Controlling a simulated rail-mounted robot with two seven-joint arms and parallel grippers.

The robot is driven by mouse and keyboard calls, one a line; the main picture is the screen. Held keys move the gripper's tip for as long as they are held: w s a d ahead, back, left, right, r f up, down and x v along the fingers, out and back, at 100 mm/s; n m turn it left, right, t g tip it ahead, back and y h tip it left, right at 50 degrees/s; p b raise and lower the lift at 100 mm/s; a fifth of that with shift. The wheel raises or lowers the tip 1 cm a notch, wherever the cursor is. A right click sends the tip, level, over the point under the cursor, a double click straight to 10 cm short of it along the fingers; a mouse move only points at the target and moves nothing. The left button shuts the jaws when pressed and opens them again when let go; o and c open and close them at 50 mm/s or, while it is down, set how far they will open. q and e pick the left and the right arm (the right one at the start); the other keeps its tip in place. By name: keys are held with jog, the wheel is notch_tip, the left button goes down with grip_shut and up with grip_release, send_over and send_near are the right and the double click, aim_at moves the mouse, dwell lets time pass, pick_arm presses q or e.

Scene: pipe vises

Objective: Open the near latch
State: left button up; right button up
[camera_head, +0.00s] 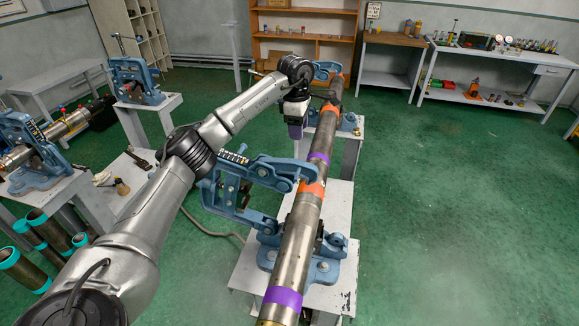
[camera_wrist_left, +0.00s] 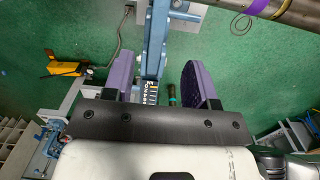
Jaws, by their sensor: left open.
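A long steel pipe (camera_head: 295,245) with orange and purple bands runs away from me, resting in two blue vises. The near vise (camera_head: 268,255) sits on a white stand. Its blue upper frame (camera_head: 228,197), with a spring, stands left of the pipe and reaches to the pipe's side; I cannot make out its latch clearly. The far vise (camera_head: 347,119) is partly hidden. My left gripper (camera_head: 295,131) points down left of the pipe, between the vises. In the left wrist view its purple fingers (camera_wrist_left: 160,85) are apart, with a blue vise bar (camera_wrist_left: 156,40) showing between and beyond them.
Another vise (camera_head: 140,83) and a shorter pipe assembly (camera_head: 65,125) stand at the left. Teal-ended pipes (camera_head: 40,222) stand at the lower left. A workbench (camera_head: 500,55) stands at the back right. The green floor right of the pipe is clear.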

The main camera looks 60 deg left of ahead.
aim_at(290, 160)
pick_arm(q)
jog(key=shift+g, duration=0.3)
jog(key=f, duration=0.4)
jog(key=s+a+f, duration=0.1)
jog(key=f, duration=0.3)
jog(key=a+f, duration=0.1)
jog(key=f, duration=0.4)
jog(key=shift+s+b, duration=0.3)
jog(key=shift+s, duration=0.1)
jog(key=shift+c, duration=0.2)
grip_shut()
